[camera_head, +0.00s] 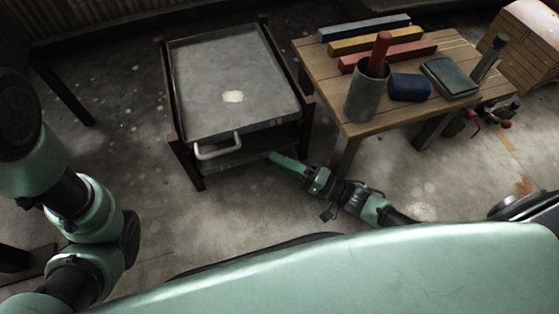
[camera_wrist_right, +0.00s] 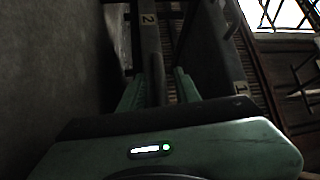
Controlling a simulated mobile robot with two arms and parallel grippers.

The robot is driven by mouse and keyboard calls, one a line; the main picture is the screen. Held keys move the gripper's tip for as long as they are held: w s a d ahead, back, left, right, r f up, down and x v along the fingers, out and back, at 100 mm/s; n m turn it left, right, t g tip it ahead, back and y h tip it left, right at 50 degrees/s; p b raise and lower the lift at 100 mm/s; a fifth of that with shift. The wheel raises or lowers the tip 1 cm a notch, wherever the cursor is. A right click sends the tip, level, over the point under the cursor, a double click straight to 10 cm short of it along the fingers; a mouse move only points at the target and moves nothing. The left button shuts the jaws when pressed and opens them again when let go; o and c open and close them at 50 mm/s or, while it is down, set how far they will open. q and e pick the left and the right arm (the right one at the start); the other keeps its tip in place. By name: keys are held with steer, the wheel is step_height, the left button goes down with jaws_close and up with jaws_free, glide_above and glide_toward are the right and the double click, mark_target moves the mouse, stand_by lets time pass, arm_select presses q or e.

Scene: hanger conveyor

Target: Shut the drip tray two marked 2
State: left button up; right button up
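The drip tray marked 2 (camera_wrist_right: 149,45) shows its front wall and number plate in the right wrist view. In the head view, part of a lower tray (camera_head: 250,154) shows in shadow under the top tray; its number cannot be read there. My right gripper (camera_head: 270,156) is low at the rack's front right corner. In the right wrist view its green fingers (camera_wrist_right: 157,80) stand apart, with the dark front wall of tray 2 seeming to lie between them; contact cannot be told. My left arm shows at the left, but its gripper is out of view.
The top tray (camera_head: 225,75) has a pale handle and sits in a dark rack (camera_head: 168,100); the plate marked 1 (camera_wrist_right: 241,87) shows in the wrist view. A wooden table (camera_head: 400,125) with a cup and blocks stands close on the right. The floor in front is clear.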

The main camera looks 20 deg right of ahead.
steer(key=shift+s+d+p, duration=0.35)
steer(key=shift+d+p, duration=0.05)
steer(key=p+v, duration=0.2)
steer(key=v, duration=0.3)
steer(key=shift+s+d, duration=0.15)
steer(key=shift+d, duration=0.05)
steer(key=shift+s+d+f+p, duration=0.2)
steer(key=shift+s+d+p, duration=0.2)
steer(key=shift+d, duration=0.1)
